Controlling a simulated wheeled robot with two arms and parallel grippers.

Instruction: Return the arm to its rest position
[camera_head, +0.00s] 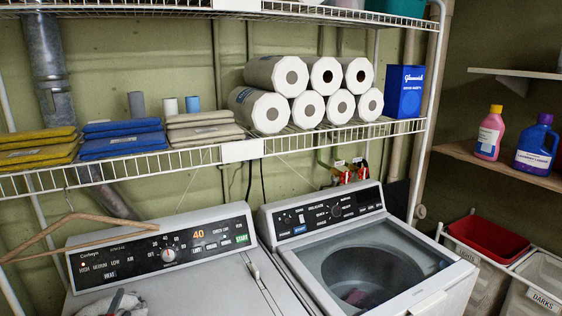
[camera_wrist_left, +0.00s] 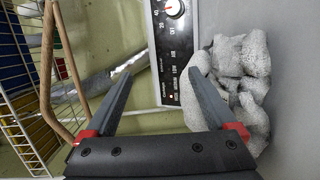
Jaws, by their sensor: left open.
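My left gripper (camera_wrist_left: 160,72) is open, with two dark fingers on red mounts and nothing visible between them. In the wrist view its fingers point toward the control panel (camera_wrist_left: 175,45) of the left machine. A crumpled grey-white cloth (camera_wrist_left: 240,75) lies to the right, partly behind the right finger; I cannot tell whether they touch. In the head view only a small dark part of the gripper (camera_head: 116,299) shows at the bottom edge, by the cloth (camera_head: 133,302) on the left machine's top. The rest of the arm is hidden. My right gripper is not in view.
A wooden hanger (camera_head: 70,220) hangs from the wire shelf (camera_head: 180,158) beside the left machine (camera_head: 215,275). The shelf holds folded cloths and paper rolls (camera_head: 258,108). A washer (camera_head: 390,260) stands to the right, with laundry bins (camera_head: 480,265) beyond it.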

